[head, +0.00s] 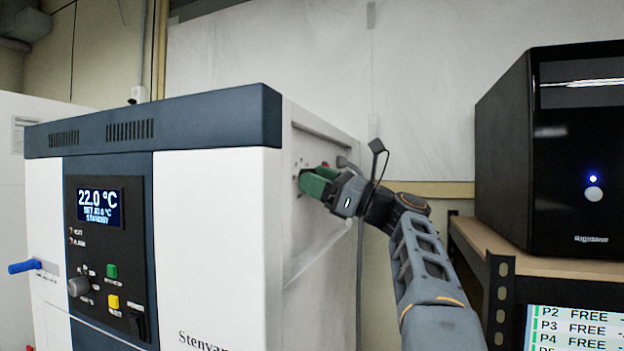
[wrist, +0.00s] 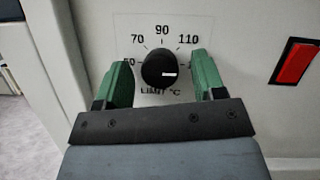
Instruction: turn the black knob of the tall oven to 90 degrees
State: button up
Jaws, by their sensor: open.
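The tall oven (head: 216,200) is a white and dark blue cabinet at the left in the head view. Its black knob (wrist: 160,68) shows in the wrist view on a side panel, over the words "LIMIT °C". The dial reads 70, 90 and 110, with 90 straight above the knob; the outer numbers are partly covered. A small white mark shows on the knob's face, right of its middle. My gripper (wrist: 163,82) is open, with one green finger on each side of the knob and gaps visible. In the head view my gripper (head: 323,184) hides the knob.
A red switch (wrist: 295,63) sits right of the dial in the wrist view. The oven's front has a display (head: 98,206), a grey dial (head: 79,286) and buttons. A black box (head: 575,150) stands on a shelf to the right of my arm.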

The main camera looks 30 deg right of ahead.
jog(key=c, duration=0.9)
jog(key=shift+a, duration=0.35)
jog(key=n+g, duration=0.2)
jog(key=n, duration=0.3)
jog(key=n+g, duration=0.2)
jog(key=n, duration=0.3)
jog(key=d+n+g+y, duration=0.1)
jog(key=n+g, duration=0.1)
jog(key=n, duration=0.3)
jog(key=shift+w+g+p, duration=0.25)
jog(key=shift+g+p, duration=0.05)
jog(key=shift+n, duration=0.3)
